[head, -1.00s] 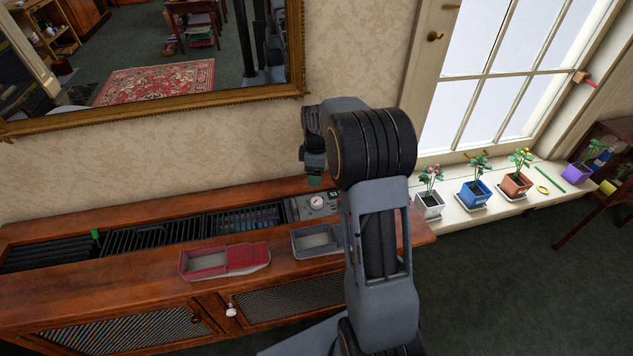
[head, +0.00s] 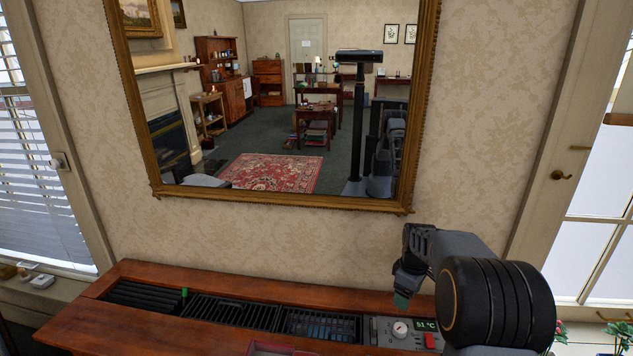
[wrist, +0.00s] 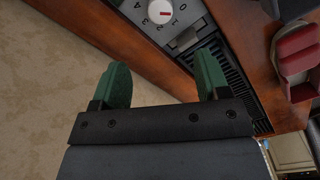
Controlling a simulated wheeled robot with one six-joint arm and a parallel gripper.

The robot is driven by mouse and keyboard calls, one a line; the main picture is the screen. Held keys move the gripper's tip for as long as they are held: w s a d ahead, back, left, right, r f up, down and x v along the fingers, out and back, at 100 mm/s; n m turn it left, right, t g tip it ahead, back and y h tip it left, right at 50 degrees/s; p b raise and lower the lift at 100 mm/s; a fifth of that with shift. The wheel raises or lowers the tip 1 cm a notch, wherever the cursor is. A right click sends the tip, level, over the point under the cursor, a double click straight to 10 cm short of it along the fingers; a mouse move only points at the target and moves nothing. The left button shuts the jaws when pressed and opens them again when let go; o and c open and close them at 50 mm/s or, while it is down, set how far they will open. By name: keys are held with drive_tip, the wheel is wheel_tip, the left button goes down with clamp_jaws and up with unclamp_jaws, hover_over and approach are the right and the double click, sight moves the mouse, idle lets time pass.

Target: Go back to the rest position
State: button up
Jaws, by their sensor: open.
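My gripper (head: 402,301) hangs at the right in the head view, above the right end of a wooden cabinet (head: 150,334) and near its control panel. In the wrist view its two green fingertips (wrist: 160,85) are spread apart, with nothing between them. My arm is folded, and its dark round joint hides part of what lies behind it.
The cabinet top holds black grilles (head: 232,313), a control panel (head: 405,330) with a dial and a lit display, and a red tray (head: 270,349). A gilt-framed mirror (head: 412,120) hangs above. Windows stand at both sides. The wrist view shows the numbered knob (wrist: 162,12).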

drive_tip(key=s+a+r+m+t+p, duration=0.1)
drive_tip(key=s+a+r+m+p, duration=0.3)
drive_tip(key=s+r, duration=0.4)
drive_tip(key=s+a+r+m+t+p, duration=0.2)
drive_tip(key=s+a+r+m+p, duration=0.3)
drive_tip(key=s+r, duration=0.4)
drive_tip(key=s+a+p, duration=0.1)
drive_tip(key=s+a, duration=0.1)
drive_tip(key=s, duration=0.3)
drive_tip(key=shift+t, duration=0.3)
drive_tip(key=shift+s, duration=0.1)
